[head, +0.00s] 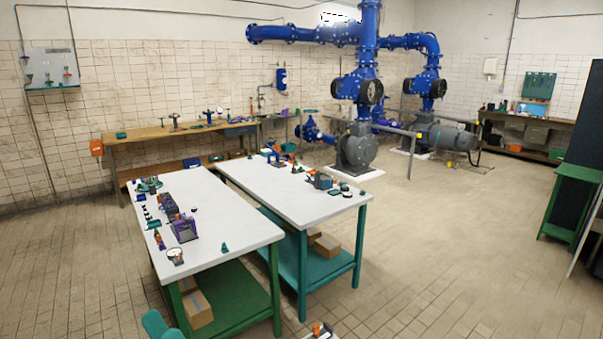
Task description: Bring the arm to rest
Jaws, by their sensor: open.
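I cannot make out my arm or my gripper in the head view. Two white-topped worktables stand ahead. The left table (228,215) has a green frame, and the right table (280,188) has a teal frame. Small parts and tools lie on both. A grey and blue device (320,180) sits near the right table's right end.
Blue pipes and pumps (357,146) stand at the back. A wooden bench (150,133) runs along the left wall. A green stand (575,190) is at the right. A teal object (160,325) and a small orange and white object (319,331) show at the bottom edge. The right floor is clear.

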